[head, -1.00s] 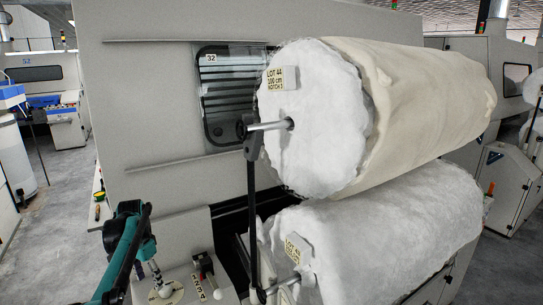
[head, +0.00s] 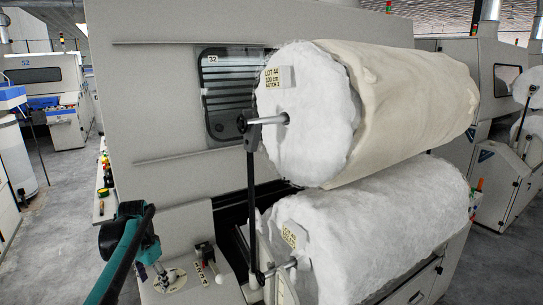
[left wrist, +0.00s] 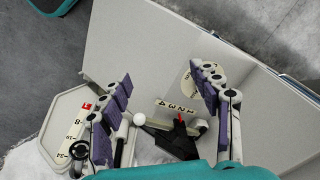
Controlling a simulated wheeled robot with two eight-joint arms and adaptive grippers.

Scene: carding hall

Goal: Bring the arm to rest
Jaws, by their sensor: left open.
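My left arm comes in at the bottom left of the head view, teal with a dark wrist. In that view its gripper is mostly hidden. In the left wrist view my left gripper (left wrist: 162,78) is open, its two purple-padded fingers spread apart with nothing held. Below and between the fingers shows a lever with a white ball knob (left wrist: 139,119) beside a plate numbered 1 to 4. A pale plate with a numbered scale (left wrist: 66,112) lies by the left finger. I cannot tell whether the fingers touch any of it. My right gripper is in neither view.
A large fleece roll (head: 308,110), partly wrapped in cream cloth, rests above another roll (head: 390,225) beside the grey machine (head: 150,90). A black upright (head: 252,190) stands at their ends. Open floor (head: 55,215) lies at the left, with other machines beyond.

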